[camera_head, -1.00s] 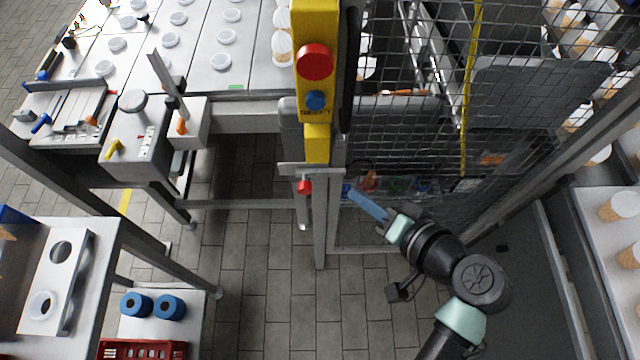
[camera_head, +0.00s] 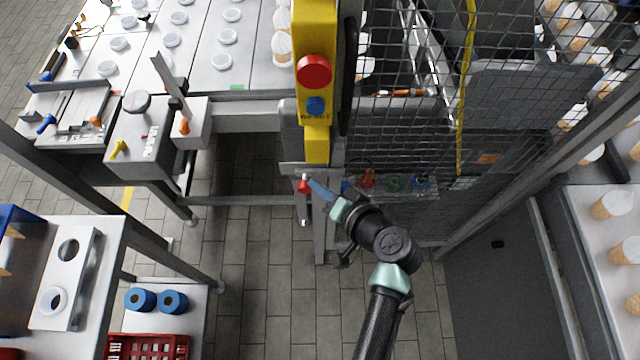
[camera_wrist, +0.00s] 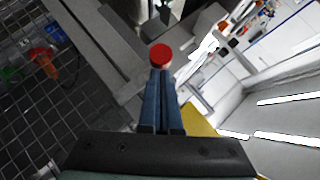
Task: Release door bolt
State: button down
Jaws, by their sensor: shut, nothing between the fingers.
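The door bolt has a red knob (camera_head: 304,186) on a metal fitting at the door post, below the yellow switch box (camera_head: 314,80). My gripper (camera_head: 312,184), with blue fingers, points left at the knob in the head view. In the wrist view the red knob (camera_wrist: 161,56) is just ahead of the fingertips (camera_wrist: 161,74). The fingers are together with nothing between them. I cannot tell whether they touch the knob. The mesh door (camera_head: 400,140) stands to the right of the post. The bolt's rod is partly hidden.
The yellow box carries a red button (camera_head: 314,71) and a blue button (camera_head: 316,105). A white table (camera_head: 240,60) with lids stands behind on the left. Coloured valves (camera_head: 392,181) sit behind the mesh. Tiled floor is open at lower middle.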

jog(key=a, duration=0.5)
jog(key=shift+p, duration=0.3)
jog(key=shift+d, duration=0.1)
